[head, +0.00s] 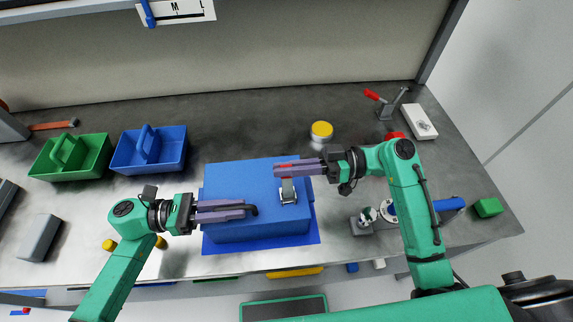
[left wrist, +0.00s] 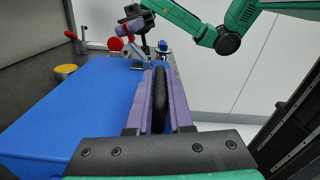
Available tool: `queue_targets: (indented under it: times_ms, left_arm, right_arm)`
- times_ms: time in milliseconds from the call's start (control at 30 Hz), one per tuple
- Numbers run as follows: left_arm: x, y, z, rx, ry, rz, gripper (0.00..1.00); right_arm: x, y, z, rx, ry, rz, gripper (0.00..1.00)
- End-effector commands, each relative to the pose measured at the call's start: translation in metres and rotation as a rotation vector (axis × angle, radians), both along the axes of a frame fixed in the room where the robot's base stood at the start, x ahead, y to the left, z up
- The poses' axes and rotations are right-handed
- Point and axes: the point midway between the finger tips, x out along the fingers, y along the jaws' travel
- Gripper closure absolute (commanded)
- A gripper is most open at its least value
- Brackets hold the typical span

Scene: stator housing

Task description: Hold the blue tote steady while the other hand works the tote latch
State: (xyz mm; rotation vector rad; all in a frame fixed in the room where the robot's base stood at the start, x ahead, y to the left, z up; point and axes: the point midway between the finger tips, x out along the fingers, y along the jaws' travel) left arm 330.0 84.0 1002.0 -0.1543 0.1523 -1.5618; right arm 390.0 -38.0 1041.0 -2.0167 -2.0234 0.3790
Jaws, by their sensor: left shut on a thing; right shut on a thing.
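The blue tote (head: 235,185) is closed and sits on a blue mat (head: 262,246) near the bench's front edge. Its blue top also fills much of the left wrist view (left wrist: 70,110). My left gripper (head: 250,210) is shut on a black handle (left wrist: 160,95) at the tote's near side. The tote latch (head: 288,192) is a metal piece with a red-tipped lever on the top, right of the middle. My right gripper (head: 283,169) is shut on the lever's red end, which its fingers partly hide. The lever stands up from the latch's base.
Green (head: 70,158) and blue (head: 150,150) caddies stand to the left. A yellow-topped can (head: 321,130) stands behind the tote. A red-handled clamp (head: 385,106) and white box (head: 421,122) are at the back right. A metal fixture (head: 365,222) is right of the tote.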

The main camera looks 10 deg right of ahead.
Motion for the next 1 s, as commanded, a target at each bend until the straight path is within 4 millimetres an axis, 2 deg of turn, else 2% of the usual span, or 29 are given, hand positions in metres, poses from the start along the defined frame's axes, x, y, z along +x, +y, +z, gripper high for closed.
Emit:
queue_targets:
  times_ms: [600, 1000]
  left_arm:
    - [0.001, 0.000, -0.003, 0.007, 0.004, 0.004, 1.00]
    - [0.001, 0.000, -0.003, 0.007, 0.005, 0.005, 1.00]
  right_arm:
    - [-0.038, 0.000, 0.013, 0.004, -0.578, 0.000, 1.00]
    - [-0.056, 0.001, 0.011, 0.009, -0.829, -0.001, 1.00]
